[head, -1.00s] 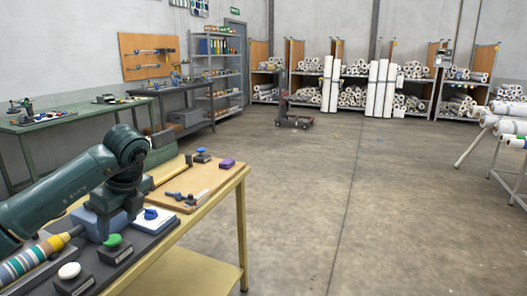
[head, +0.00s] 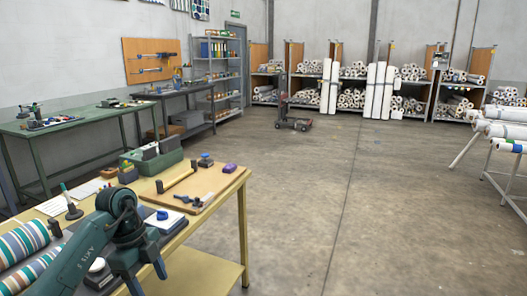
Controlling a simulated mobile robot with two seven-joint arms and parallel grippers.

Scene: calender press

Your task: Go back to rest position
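My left arm comes in at the bottom left of the head view, over the front of the yellow-edged workbench (head: 210,228). My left gripper (head: 146,278) points down near the bench's front edge. Its two fingers show apart, with nothing visible between them. Behind it on the bench are a white pad with a blue knob (head: 163,215) and a wooden board (head: 205,184) with small dark tools. Striped rolls (head: 22,243) lie at the left, and a white knob (head: 97,265) shows beside my arm. My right gripper is out of view.
A green box (head: 150,157) stands at the back of the bench. A green table (head: 70,128) is at the left wall. A trolley (head: 292,122) stands on the floor far off, before shelves of white rolls. The floor (head: 350,200) right of the bench is clear.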

